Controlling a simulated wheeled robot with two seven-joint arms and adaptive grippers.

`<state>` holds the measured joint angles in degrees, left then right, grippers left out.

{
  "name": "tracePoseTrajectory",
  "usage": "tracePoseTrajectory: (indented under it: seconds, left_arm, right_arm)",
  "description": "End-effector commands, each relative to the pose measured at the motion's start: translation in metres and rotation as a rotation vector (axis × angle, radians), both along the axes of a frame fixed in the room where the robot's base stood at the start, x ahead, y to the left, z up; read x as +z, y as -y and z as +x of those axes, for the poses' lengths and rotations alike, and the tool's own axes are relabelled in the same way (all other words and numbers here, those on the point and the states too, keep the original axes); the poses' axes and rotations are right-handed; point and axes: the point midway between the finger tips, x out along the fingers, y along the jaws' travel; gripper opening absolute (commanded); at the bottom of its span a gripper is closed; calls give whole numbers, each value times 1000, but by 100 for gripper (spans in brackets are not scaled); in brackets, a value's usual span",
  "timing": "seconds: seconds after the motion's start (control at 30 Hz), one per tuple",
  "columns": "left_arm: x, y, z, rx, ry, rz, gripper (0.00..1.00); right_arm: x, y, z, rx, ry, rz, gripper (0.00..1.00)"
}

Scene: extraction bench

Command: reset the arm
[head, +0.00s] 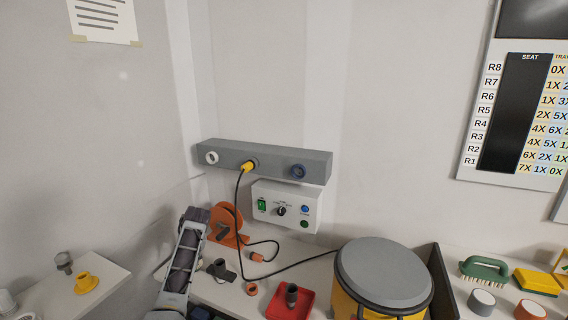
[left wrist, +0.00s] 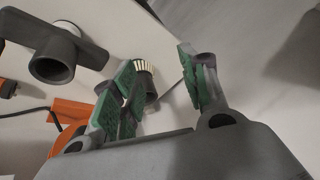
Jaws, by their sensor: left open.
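My left gripper (left wrist: 158,78) shows in the left wrist view with its green-padded fingers spread apart. Nothing is clasped between them. A dark round brush nozzle (left wrist: 146,68) with pale bristles shows beyond the gap, partly hidden by the left-hand finger. In the head view a grey arm link of mine stands at the lower left over the bench, and I cannot make out the gripper's fingers there. My right gripper is in neither view.
A grey wall rail (head: 225,155) holds a yellow plug (head: 248,167) with a black cable. Below are a white control box (head: 287,210), an orange reel (head: 222,222), a red tray (head: 307,303) and a grey-lidded drum (head: 385,272). A dark tube fitting (left wrist: 52,62) lies near my left gripper.

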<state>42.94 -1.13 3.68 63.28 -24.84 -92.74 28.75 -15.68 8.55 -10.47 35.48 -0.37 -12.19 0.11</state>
Motion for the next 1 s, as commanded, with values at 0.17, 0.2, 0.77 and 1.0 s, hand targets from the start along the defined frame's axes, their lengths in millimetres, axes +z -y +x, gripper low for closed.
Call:
tracePoseTrajectory:
  seconds: [0.17, 0.2, 0.77, 1.0]
  left_arm:
    - [-9, 0, -8, -13, -4, -1, 44]
    - [-12, 0, -10, -17, -5, -1, 44]
    - [-63, 5, -72, -133, -19, -8, 44]
    - [-83, 13, -108, -201, -26, -15, 44]
  right_arm:
    - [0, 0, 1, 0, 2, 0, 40]
    - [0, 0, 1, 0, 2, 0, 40]
    - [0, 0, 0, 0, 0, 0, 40]
    - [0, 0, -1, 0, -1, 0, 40]
